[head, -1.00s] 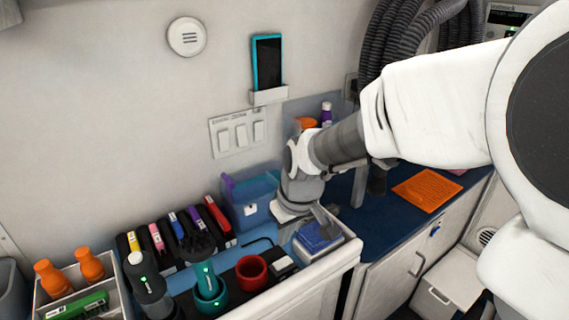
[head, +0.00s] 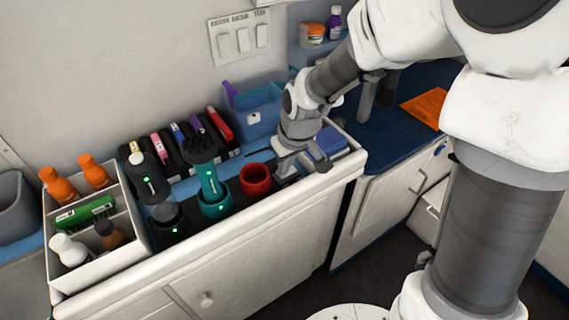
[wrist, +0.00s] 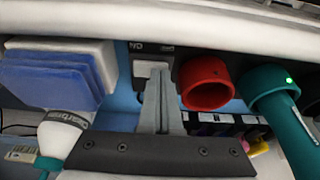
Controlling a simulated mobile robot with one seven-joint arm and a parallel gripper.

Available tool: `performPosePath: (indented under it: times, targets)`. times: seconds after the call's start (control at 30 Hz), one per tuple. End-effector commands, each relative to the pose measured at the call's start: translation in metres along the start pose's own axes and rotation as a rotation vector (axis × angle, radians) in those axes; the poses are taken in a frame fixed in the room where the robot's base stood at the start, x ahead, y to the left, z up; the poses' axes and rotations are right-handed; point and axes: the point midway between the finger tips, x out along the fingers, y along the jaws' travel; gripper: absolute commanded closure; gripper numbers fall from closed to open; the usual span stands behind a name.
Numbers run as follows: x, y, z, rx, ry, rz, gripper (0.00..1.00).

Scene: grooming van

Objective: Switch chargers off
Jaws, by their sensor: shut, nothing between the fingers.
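The black charger strip (head: 238,205) lies along the counter's front. It carries a red cup (head: 256,181), empty, a teal cup (head: 214,205) with a teal clipper (head: 210,182), and a black cup (head: 168,220) with a black clipper (head: 147,172). Green lights glow on the clippers and at the teal and black cups. The pale switch (wrist: 138,68), with "ON" lettering beside it, is at the strip's right end; the fingers partly cover it. My gripper (wrist: 155,72) is shut and empty, pointing down at the switch. I cannot tell whether it touches. It also shows in the head view (head: 286,168).
Folded blue cloths (head: 331,142) lie right of my gripper. A white caddy (head: 135,245) with bottles is at the left. A wall panel (head: 240,39) has three switches. The counter's raised front edge is close.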

Motion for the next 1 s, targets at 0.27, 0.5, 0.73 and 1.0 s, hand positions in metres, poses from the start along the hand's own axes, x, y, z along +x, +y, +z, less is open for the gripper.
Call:
performPosePath:
  times: [0.27, 0.5, 0.73, 1.0]
  targets:
    - [0.005, -0.002, 0.002, 0.0, -0.003, -0.001, 1.0]
    - [0.002, 0.005, 0.002, 0.002, -0.005, -0.001, 1.0]
    - [0.0, 0.015, 0.001, 0.002, -0.004, 0.001, 1.0]
    - [0.0, 0.014, 0.0, 0.0, -0.002, 0.0, 1.0]
